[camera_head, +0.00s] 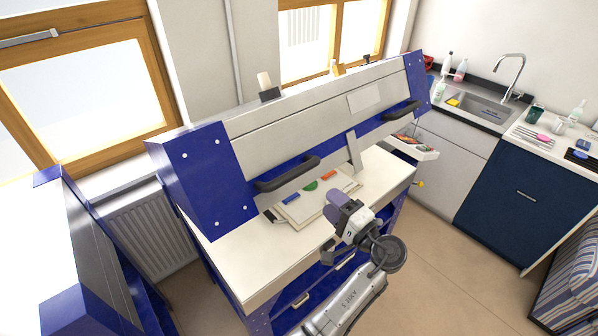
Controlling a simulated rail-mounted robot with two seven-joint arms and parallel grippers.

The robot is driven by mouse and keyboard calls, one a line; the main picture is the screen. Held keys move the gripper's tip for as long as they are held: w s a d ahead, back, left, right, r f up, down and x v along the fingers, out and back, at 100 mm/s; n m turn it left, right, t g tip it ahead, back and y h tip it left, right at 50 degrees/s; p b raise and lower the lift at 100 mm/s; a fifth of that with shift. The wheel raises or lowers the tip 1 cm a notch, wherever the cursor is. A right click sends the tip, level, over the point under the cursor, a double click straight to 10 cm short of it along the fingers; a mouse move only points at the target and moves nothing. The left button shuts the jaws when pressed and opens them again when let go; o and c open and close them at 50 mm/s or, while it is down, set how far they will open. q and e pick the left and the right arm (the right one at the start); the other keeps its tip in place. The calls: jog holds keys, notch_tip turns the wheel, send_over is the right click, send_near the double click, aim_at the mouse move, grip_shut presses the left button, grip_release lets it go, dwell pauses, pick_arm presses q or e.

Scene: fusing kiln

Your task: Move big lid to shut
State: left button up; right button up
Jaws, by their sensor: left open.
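The big lid (262,137) of the kiln is a long blue and light-grey cover. It stands raised over the white kiln bed (238,262), with a gap along its front. Two dark bar handles are on its front, the left handle (287,174) and the right handle (402,110). My left gripper (338,224) is open in front of the bed, below and to the right of the left handle. It appears apart from both handles. My right gripper is not in view.
A pale board (318,206) with blue, green and red pieces lies on the bed under the lid. A grey upright bar (354,152) stands between bed and lid. A blue unit (80,310) is at the left. Open floor (430,270) lies at the right, before the sink counter.

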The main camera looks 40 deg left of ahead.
aim_at(297, 172)
pick_arm(q)
jog(key=p+x, duration=0.2)
jog(key=x, duration=1.1)
jog(key=shift+w+a+p, duration=0.1)
jog(key=shift+a+p, duration=0.2)
jog(key=shift+p, duration=0.1)
jog(key=c, duration=0.4)
grip_shut()
